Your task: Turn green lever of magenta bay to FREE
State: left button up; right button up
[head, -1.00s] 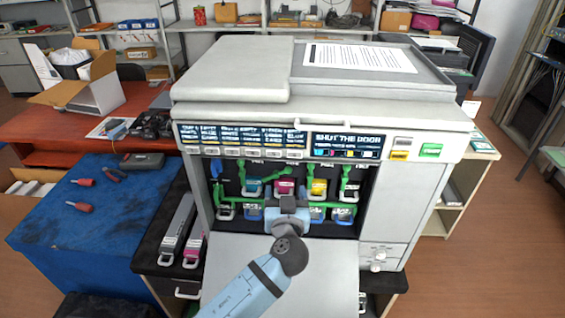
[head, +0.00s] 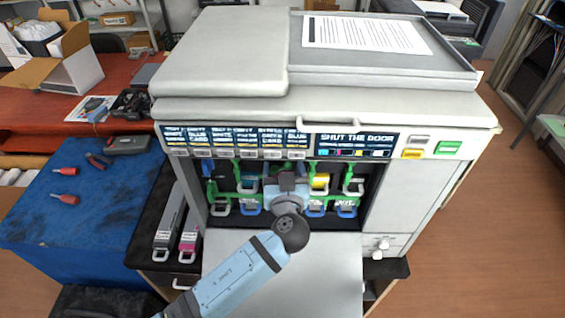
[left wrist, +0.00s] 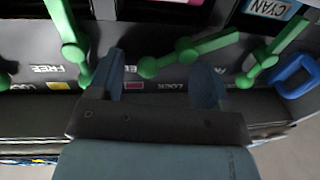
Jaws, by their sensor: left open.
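My left gripper (head: 287,180) is inside the open printer front and covers most of the magenta bay in the head view. In the left wrist view the gripper (left wrist: 157,80) is open, one finger at each side of a green lever (left wrist: 192,50). A magenta square (left wrist: 133,86) and the word LOCK lie just below that lever, upside down. The lever lies nearly level, its hub near the left finger and its arm rising rightward past the other finger. I cannot tell whether a finger touches it. My right gripper is not in view.
A neighbouring green lever (left wrist: 72,45) stands left, near a yellow square (left wrist: 60,86). Another green lever (left wrist: 275,50) is at right, by the CYAN label (left wrist: 272,8) and a blue handle (left wrist: 295,76). The lowered printer door (head: 325,265) lies below my arm.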

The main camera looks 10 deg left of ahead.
pick_arm(q)
jog(key=shift+s, duration=0.1)
jog(key=c, duration=0.8)
jog(key=f+m+b, duration=0.1)
jog(key=b, duration=0.1)
jog(key=shift+d+m+b, duration=0.15)
jog(key=shift+m+b, duration=0.15)
jog(key=shift+m, duration=0.1)
jog(key=shift+d+m+b, duration=0.15)
jog(key=shift+m+b, duration=0.45)
jog(key=shift+m, duration=0.7)
jog(key=o, duration=0.7)
jog(key=shift+o, duration=0.5)
jog(key=shift+d, duration=0.15)
